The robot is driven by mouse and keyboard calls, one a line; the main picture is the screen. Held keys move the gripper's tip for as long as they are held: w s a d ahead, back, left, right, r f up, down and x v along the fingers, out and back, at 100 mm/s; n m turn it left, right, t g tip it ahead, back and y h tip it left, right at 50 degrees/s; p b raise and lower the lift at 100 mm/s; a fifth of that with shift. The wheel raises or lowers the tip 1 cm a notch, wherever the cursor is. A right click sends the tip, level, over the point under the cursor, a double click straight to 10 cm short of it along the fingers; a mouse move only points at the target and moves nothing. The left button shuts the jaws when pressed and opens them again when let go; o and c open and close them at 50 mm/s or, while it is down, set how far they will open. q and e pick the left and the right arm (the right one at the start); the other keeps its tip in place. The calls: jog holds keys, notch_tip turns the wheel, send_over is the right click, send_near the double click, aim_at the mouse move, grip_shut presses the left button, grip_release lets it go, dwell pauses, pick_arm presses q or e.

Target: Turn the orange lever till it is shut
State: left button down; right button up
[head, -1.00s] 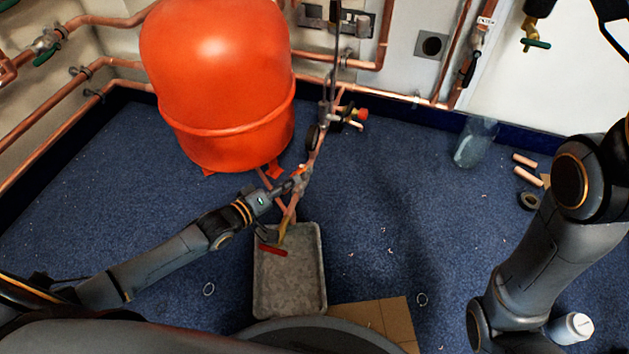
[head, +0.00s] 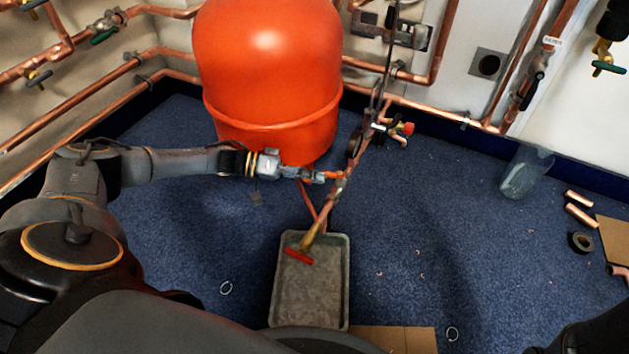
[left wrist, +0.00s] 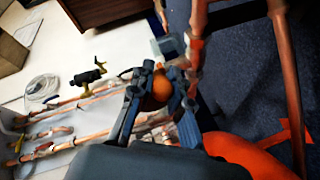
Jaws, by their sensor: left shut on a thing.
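The orange lever (head: 332,175) is a small bright piece on the copper pipe in front of the big orange tank, largely covered by my gripper. My left gripper (head: 322,177) reaches it from the left. In the left wrist view, the fingers of my left gripper (left wrist: 162,84) are closed around the lever's rounded orange end (left wrist: 161,88). The lever's exact angle to the pipe is hard to tell. My right gripper is not in view.
The orange tank (head: 268,70) stands close behind my left gripper. A grey tray (head: 310,300) lies below, under a red-handled drain valve (head: 299,256). A red-knobbed fitting (head: 407,129) is on the right. A clear container (head: 525,172) stands farther right. The blue carpet between is mostly open.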

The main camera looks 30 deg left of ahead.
pick_arm(q)
jog(key=shift+w+a+f+m+g, duration=0.1)
jog(key=shift+w+a+m+g, duration=0.05)
jog(key=shift+m+g, duration=0.15)
jog(key=c, duration=1.3)
grip_release()
jog(key=v, duration=1.2)
jog(key=shift+f, duration=0.15)
